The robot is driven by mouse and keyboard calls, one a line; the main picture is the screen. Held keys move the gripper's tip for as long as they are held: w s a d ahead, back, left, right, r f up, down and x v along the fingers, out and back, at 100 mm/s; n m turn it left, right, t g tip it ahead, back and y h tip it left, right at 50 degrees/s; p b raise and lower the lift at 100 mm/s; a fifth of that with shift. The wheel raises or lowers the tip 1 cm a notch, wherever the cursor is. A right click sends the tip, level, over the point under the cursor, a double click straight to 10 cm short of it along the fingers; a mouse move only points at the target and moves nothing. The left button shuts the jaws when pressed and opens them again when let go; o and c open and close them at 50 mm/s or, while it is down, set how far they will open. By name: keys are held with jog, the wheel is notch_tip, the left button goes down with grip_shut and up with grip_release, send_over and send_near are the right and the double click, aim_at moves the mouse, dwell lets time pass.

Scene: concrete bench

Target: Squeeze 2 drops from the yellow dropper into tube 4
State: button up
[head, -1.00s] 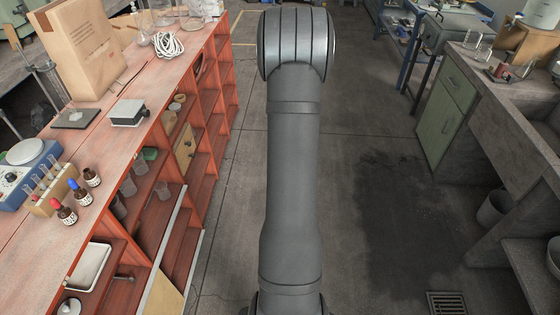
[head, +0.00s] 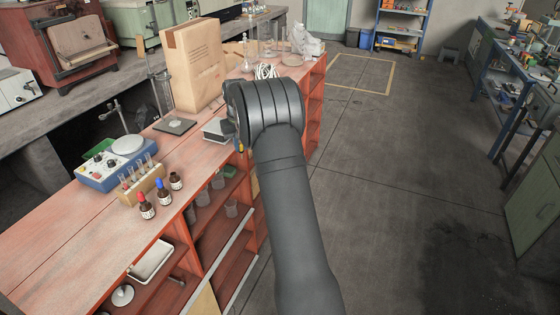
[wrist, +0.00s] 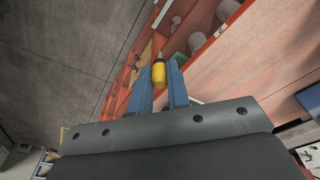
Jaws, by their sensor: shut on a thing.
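My gripper (wrist: 160,82) is shut on the yellow dropper (wrist: 159,75), whose yellow bulb sits between the two blue fingers in the wrist view. In the head view the dropper's yellow bulb (head: 241,147) is a tiny spot below my wrist, at the shelf's front edge. The tube rack (head: 143,190) is a tan block on the red bench top, left of my gripper and apart from it. Several clear tubes (head: 139,170) stand in it. I cannot read which one is tube 4.
A red-topped bottle (head: 146,207), a blue-topped bottle (head: 163,191) and a dark bottle without a coloured top (head: 176,181) stand right of the rack. A blue stirrer (head: 103,178) stands behind it. A cardboard box (head: 193,66) stands farther back. A white tray (head: 151,260) lies lower front.

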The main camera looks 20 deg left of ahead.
jog(key=s+a+r+n, duration=0.1)
jog(key=s+a+r, duration=0.2)
jog(key=s+a, duration=0.3)
jog(key=s+a+r+n, duration=0.2)
jog(key=s+a+r, duration=0.2)
jog(key=s+a, duration=0.3)
jog(key=s+a+r+n+y, duration=0.1)
jog(key=s+a+r+n, duration=0.1)
jog(key=s+a, duration=0.4)
jog(key=shift+s+a+r, duration=0.3)
jog(key=shift+a+r, duration=0.45)
jog(key=shift+a, duration=1.15)
jog(key=shift+o, duration=0.2)
grip_shut()
jog(key=shift+c, duration=0.2)
grip_release()
grip_shut()
